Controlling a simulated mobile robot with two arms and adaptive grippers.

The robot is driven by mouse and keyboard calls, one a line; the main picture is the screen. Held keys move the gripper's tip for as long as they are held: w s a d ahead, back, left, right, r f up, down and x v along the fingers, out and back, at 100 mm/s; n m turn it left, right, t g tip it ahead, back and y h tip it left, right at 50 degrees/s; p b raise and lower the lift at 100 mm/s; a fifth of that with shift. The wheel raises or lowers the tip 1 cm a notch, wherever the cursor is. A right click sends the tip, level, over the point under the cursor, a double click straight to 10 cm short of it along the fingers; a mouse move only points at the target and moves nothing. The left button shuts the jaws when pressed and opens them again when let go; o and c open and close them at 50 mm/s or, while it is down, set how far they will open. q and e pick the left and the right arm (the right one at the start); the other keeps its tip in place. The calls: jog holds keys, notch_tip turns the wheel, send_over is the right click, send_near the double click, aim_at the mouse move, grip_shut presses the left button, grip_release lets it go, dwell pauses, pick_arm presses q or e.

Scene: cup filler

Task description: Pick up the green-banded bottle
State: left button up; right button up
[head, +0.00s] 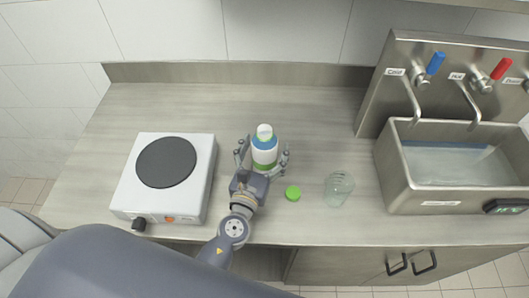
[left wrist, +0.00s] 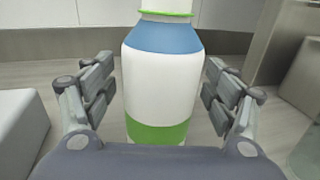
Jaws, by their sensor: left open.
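The green-banded bottle (head: 265,152) stands upright on the counter in the head view. It is white with a blue shoulder and a green band near its base. My left gripper (head: 264,158) is open, with its fingers on either side of the bottle. In the left wrist view the bottle (left wrist: 160,85) stands between the open fingers, with a visible gap on both sides. The bottle's top is cut off in that view. My right gripper is not in view.
A green cap (head: 293,193) and an empty clear glass (head: 338,188) are right of the gripper. A white hotplate (head: 201,178) stands to the left. A steel sink (head: 396,190) with taps is at the right. The counter (head: 310,110) behind the bottle is clear.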

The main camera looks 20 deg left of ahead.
pick_arm(q)
jog(key=shift+s, duration=0.1)
jog(key=shift+c, duration=0.3)
jog(key=c, duration=1.4)
jog(key=shift+r, duration=0.1)
jog(key=shift+c, duration=0.6)
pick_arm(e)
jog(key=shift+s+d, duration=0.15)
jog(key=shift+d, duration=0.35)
pick_arm(q)
notch_tip(320, 180, up, 3)
jog(key=shift+r+p, duration=0.2)
jog(key=shift+p, duration=0.85)
jog(key=b, duration=0.8)
send_near(265, 140)
jog(key=shift+s+a+f, duration=0.25)
jog(key=shift+s+a, duration=0.6)
jog(key=shift+s, duration=0.15)
jog(key=shift+s+a+f, duration=0.3)
jog(key=shift+s+a, duration=0.5)
jog(key=shift+s, duration=0.2)
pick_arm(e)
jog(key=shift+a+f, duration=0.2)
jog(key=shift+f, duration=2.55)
